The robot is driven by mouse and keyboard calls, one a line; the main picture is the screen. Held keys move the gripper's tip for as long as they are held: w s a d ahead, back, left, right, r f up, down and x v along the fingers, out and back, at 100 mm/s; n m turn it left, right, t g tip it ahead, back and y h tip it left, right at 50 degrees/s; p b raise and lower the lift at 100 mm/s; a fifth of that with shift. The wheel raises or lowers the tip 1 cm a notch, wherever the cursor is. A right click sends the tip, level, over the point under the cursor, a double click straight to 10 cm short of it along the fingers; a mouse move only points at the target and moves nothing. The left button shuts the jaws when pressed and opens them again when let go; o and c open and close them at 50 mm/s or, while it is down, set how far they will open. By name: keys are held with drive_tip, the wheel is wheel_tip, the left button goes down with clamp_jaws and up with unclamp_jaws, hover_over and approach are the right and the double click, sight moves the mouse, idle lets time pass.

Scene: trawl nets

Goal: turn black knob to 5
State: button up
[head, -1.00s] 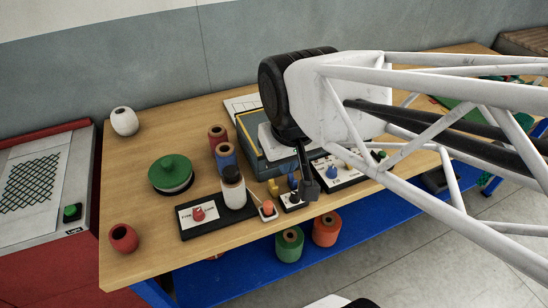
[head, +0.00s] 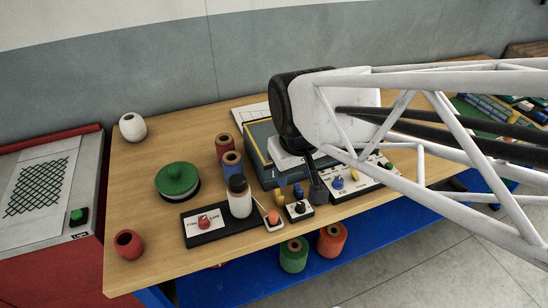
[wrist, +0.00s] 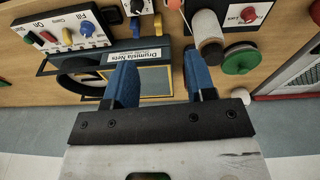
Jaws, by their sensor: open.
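The black knob (head: 299,206) sits on a small white plate on a dark base, near the front edge of the table. It also shows at the top edge of the wrist view (wrist: 137,6), partly cut off. I cannot read its setting. My gripper (head: 317,190) hangs just right of and above the knob in the head view. In the wrist view its two blue fingers (wrist: 160,78) are spread apart with nothing held between them, and the knob lies beyond them.
A white panel with a blue knob (head: 338,182) lies to the right. A blue-grey box (head: 257,158) stands behind.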

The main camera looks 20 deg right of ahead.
sight(301, 204)
drive_tip(key=w+d+f+n, duration=0.1)
drive_tip(key=f, duration=0.3)
drive_tip(key=w+d+f+n+g, duration=0.1)
drive_tip(key=w+d+f, duration=0.1)
drive_tip(key=f, duration=0.2)
drive_tip(key=w+d+f+n+g, duration=0.1)
drive_tip(key=w+d+f, duration=0.1)
drive_tip(key=f, duration=0.2)
drive_tip(key=shift+w+d, duration=0.15)
drive_tip(key=shift+d, duration=0.05)
drive_tip(key=shift+f, duration=0.15)
drive_tip(key=shift+d+f, duration=0.1)
drive_tip(key=shift+f, duration=3.6)
drive_tip(key=shift+c, duration=0.5)
drive_tip(key=c, duration=0.8)
drive_tip(key=shift+c, duration=0.2)
